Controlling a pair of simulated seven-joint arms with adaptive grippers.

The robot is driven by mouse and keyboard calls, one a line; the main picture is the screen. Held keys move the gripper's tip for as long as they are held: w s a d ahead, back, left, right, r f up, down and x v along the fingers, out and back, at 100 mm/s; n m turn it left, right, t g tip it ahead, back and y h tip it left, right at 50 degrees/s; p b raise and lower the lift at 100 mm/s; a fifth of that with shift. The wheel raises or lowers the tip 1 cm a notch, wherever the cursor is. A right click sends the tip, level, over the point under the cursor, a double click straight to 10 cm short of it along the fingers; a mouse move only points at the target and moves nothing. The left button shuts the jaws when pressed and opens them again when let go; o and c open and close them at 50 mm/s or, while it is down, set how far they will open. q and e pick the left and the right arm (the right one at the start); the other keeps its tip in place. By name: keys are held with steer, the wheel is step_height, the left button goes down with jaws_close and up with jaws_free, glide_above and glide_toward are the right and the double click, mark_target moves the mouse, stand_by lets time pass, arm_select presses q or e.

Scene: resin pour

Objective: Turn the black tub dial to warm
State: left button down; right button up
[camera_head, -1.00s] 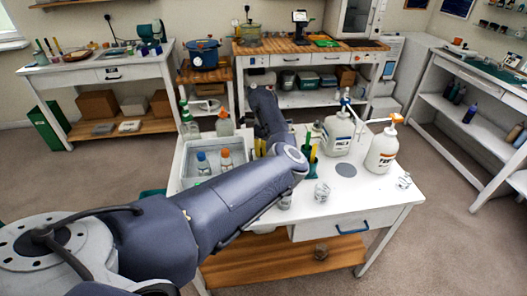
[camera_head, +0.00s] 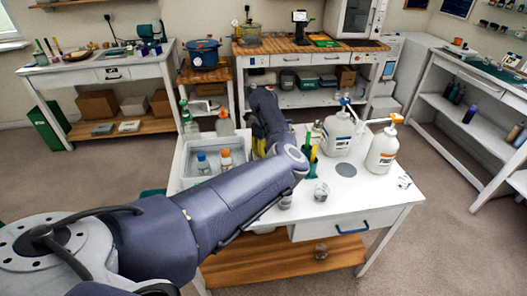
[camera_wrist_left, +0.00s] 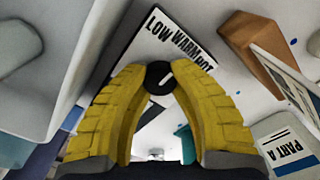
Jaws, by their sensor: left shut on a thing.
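In the left wrist view, the black dial (camera_wrist_left: 152,83) sits between the two yellow fingers of my left gripper (camera_wrist_left: 160,78), which is shut on it. A pale line shows on the dial's face; I cannot tell which word it points to. A white label (camera_wrist_left: 160,50) behind it reads LOW, WARM and a partly covered HOT. In the head view, the pale tub (camera_head: 203,181) holds bottles with orange and blue caps. My left arm reaches over the table beside it and hides the dial. Only a bit of the yellow fingers shows there. My right gripper is out of view.
Two white pump jugs (camera_head: 381,152) stand at the right of the white table (camera_head: 340,198), near a grey disc (camera_head: 346,170). Green and yellow tools (camera_head: 313,160) stand close beside my arm. Spray bottles (camera_head: 224,124) stand behind the tub. The table's front right is mostly clear.

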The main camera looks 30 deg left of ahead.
arm_select(q)
steer(key=c, duration=0.9)
jaws_free()
steer(key=shift+c, duration=0.2)
steer(key=shift+r, duration=0.1)
step_height(320, 180, up, 12)
